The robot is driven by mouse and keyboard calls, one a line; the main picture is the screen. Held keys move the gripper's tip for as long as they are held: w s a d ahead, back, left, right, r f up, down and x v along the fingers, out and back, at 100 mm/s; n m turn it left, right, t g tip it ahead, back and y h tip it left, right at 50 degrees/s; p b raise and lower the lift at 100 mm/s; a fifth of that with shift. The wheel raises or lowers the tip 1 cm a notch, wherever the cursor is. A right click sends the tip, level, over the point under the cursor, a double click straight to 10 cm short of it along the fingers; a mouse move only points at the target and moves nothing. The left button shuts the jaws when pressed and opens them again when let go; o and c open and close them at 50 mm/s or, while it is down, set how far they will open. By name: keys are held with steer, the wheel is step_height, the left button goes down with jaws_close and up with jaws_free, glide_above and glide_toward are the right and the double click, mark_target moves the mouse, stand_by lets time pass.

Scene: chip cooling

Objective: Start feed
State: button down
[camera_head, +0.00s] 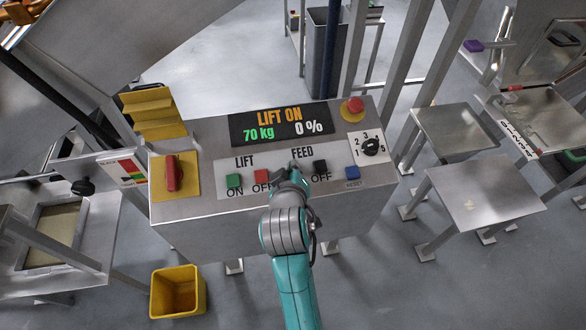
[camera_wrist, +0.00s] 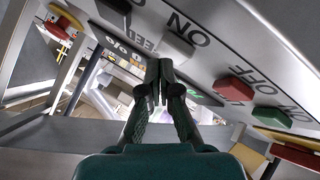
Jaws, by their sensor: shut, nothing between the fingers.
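The grey control panel (camera_head: 215,140) has a display (camera_head: 281,122) reading "LIFT ON", "70 kg" and "0 %". Under FEED, the black OFF button (camera_head: 320,165) is in plain sight, while the ON button is largely hidden by my gripper in the head view. In the wrist view a pale button (camera_wrist: 179,43) beside the word ON shows, right of my fingertips. My gripper (camera_head: 292,172) is shut and empty, its tips (camera_wrist: 157,68) close to the panel face at the FEED ON spot. I cannot tell whether they touch it.
Left of FEED are the green LIFT ON button (camera_head: 233,181) and red LIFT OFF button (camera_head: 261,176). A blue reset button (camera_head: 352,172), a black dial (camera_head: 371,147) and a red emergency stop (camera_head: 355,105) are right. A red rotary switch (camera_head: 173,173) is left. A yellow bin (camera_head: 178,292) stands below.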

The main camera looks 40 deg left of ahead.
steer(key=shift+w+a+f, duration=0.1)
steer(key=shift+a+f, duration=0.05)
steer(key=shift+f, duration=0.4)
stand_by(0.8)
steer(key=shift+r, duration=0.15)
steer(key=shift+s+d+r, duration=0.1)
steer(key=shift+d+r, duration=0.05)
steer(key=shift+r, duration=0.25)
steer(key=shift+s+d+r, duration=0.1)
steer(key=shift+r, duration=0.3)
steer(key=shift+s+d+r, duration=0.15)
steer(key=shift+d+r, duration=0.05)
steer(key=shift+r, duration=0.6)
steer(key=shift+s+d+r, duration=0.15)
steer(key=shift+r, duration=0.65)
steer(key=shift+s+d+r, duration=0.15)
steer(key=shift+d+r, duration=0.05)
steer(key=shift+r, duration=0.6)
